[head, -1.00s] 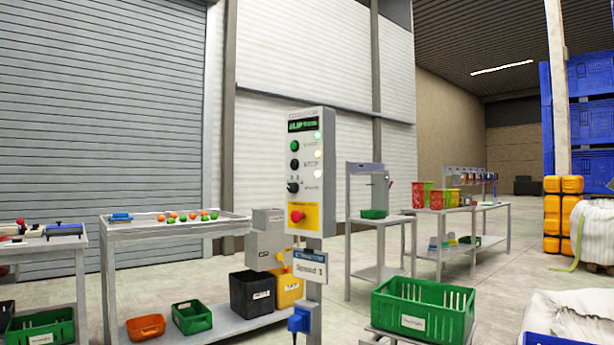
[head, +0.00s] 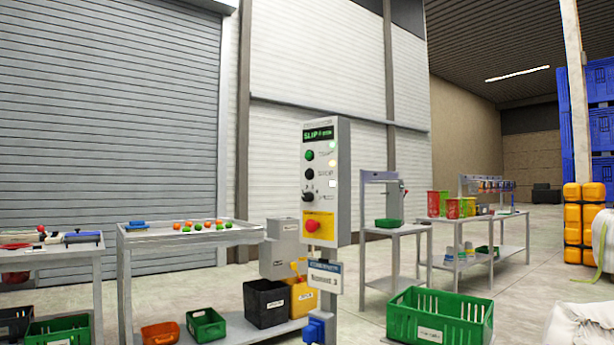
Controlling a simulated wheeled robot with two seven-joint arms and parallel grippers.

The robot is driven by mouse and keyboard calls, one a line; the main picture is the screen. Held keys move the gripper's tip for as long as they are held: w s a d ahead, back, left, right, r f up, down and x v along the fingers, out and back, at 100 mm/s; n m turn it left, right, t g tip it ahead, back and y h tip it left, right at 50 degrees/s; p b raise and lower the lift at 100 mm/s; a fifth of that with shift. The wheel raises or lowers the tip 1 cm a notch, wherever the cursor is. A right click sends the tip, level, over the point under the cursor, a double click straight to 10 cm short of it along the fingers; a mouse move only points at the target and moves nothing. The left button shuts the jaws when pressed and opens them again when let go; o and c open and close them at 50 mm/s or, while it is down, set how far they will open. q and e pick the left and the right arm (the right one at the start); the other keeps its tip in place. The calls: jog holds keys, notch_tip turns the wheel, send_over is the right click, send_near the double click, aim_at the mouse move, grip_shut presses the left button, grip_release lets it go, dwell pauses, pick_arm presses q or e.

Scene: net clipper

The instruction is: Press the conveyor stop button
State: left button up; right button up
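A grey control box (head: 341,180) stands upright on a post in the middle of the head view. Its dark display (head: 318,136) shows green text. Below it are a green button (head: 310,155), a black button (head: 309,174) and a dark selector knob (head: 307,197). A red mushroom button (head: 312,225) sits on a yellow plate near the bottom of the box. Small lit lamps show beside the upper buttons. The button labels are too small to read surely. Neither of my grippers shows in this view.
A green crate (head: 480,326) is low at right. A table with small coloured balls (head: 190,226) stands left of the post, with black bin (head: 266,303) and green bin (head: 206,324) on its lower shelf. Open floor (head: 350,325) lies between post and crate.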

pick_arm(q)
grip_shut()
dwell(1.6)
